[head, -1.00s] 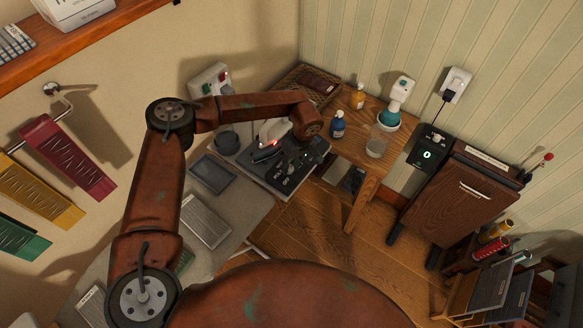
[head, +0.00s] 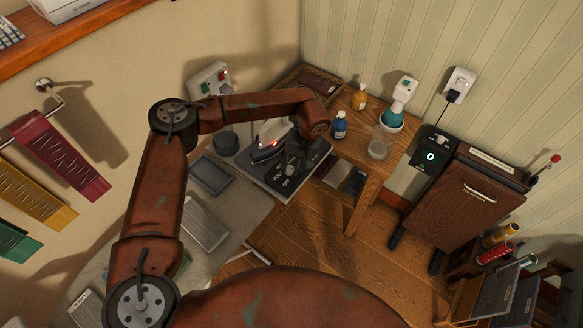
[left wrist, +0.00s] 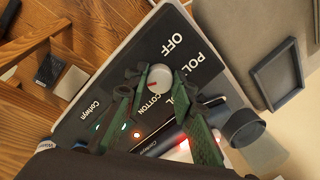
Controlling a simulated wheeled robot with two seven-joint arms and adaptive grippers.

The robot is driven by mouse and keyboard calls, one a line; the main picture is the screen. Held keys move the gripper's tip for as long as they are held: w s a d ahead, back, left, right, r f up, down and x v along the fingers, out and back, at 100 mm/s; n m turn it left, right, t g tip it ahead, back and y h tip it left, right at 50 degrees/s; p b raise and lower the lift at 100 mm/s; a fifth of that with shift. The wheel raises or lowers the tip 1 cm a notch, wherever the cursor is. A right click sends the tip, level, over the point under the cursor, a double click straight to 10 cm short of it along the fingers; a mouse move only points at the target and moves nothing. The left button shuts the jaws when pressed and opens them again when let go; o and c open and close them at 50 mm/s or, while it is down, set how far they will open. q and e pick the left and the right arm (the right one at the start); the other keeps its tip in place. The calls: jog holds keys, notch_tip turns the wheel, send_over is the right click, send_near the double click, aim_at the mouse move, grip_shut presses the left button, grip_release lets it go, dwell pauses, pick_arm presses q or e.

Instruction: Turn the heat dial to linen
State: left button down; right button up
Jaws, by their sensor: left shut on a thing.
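The heat dial (left wrist: 160,78) is a pale round knob with a short red mark near its lower-left edge, on a dark control panel (left wrist: 208,70). White words OFF and COTTON and partly covered words starting POL stand around it; I see no linen label. My left gripper (left wrist: 160,73) has its two green fingers on either side of the dial, shut on it. In the head view my left gripper (head: 290,168) is over the panel on the ironing station (head: 258,176), and the dial is hidden there. My right gripper is not in view.
A white iron (head: 272,132) with a red light stands just behind the panel. A grey tray (head: 211,174) lies to its left. Blue (head: 339,126) and yellow (head: 359,97) bottles and a glass jar (head: 379,149) stand on the wooden table to the right.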

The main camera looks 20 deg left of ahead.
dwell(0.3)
pick_arm(q)
jog(key=c, duration=1.6)
grip_release()
jog(key=v, duration=1.2)
